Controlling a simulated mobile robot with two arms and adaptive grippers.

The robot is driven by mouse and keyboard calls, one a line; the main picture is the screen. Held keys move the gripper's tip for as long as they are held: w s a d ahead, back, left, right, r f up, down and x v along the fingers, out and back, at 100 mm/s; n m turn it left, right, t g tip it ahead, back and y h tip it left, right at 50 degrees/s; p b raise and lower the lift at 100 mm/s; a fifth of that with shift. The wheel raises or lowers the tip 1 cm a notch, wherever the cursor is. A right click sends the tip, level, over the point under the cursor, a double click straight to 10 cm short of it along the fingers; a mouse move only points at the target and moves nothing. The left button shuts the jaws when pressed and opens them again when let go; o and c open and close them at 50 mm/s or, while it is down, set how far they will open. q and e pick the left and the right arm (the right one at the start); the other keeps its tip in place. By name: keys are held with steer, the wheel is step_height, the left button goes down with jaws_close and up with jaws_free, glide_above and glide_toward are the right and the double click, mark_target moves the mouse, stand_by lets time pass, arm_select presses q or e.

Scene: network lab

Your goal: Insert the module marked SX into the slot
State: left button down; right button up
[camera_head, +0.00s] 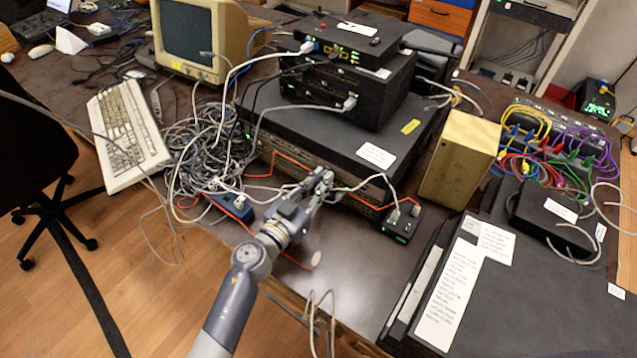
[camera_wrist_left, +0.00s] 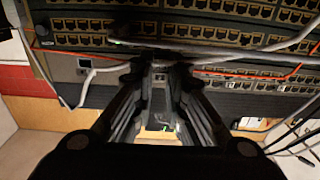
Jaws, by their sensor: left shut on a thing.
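My left gripper (camera_head: 322,182) reaches in from the bottom and is at the front face of the stacked network switches (camera_head: 318,142). In the left wrist view its fingers (camera_wrist_left: 160,76) are close together at the panel, shut on a small grey module (camera_wrist_left: 160,84). Most of the module is hidden by the fingers, and I cannot read an SX mark on it. The switch front with its rows of ports (camera_wrist_left: 215,35) fills the top of the wrist view. The slot is not clearly visible, and I cannot tell whether the module touches it. My right gripper is not in view.
Orange and grey cables (camera_wrist_left: 270,72) cross the panel close to my fingers. A small black box (camera_head: 400,224) stands right of the gripper, a blue-grey box (camera_head: 231,206) left. A tangle of cables (camera_head: 195,150) lies further left. Bare table (camera_head: 345,270) shows in front.

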arm_select(q)
steer(key=c, duration=1.5)
jaws_free()
steer(key=v, duration=1.2)
